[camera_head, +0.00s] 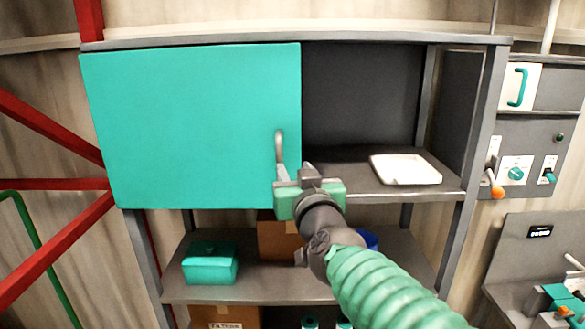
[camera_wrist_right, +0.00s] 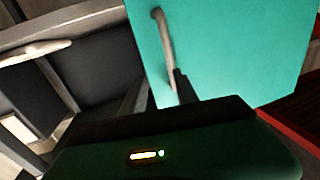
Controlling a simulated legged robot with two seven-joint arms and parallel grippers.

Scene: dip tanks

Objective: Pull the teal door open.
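The teal door (camera_head: 185,125) is a flat panel covering the left part of a grey cabinet. Its grey bar handle (camera_head: 279,145) stands upright near the right edge. The door (camera_wrist_right: 235,45) and the curved handle (camera_wrist_right: 164,40) also show in the right wrist view. My right gripper (camera_head: 295,172) is at the lower end of the handle, in front of the door's lower right corner. Its two fingers look apart, one of them close to the handle's lower end. Whether it touches the handle is not clear. My left gripper is out of view.
A white tray (camera_head: 405,169) lies on the open shelf right of the door. Below are a teal box (camera_head: 210,263), a brown carton (camera_head: 278,238) and a blue item (camera_head: 369,239). Red bars (camera_head: 60,185) stand at left. A control panel (camera_head: 520,155) is at right.

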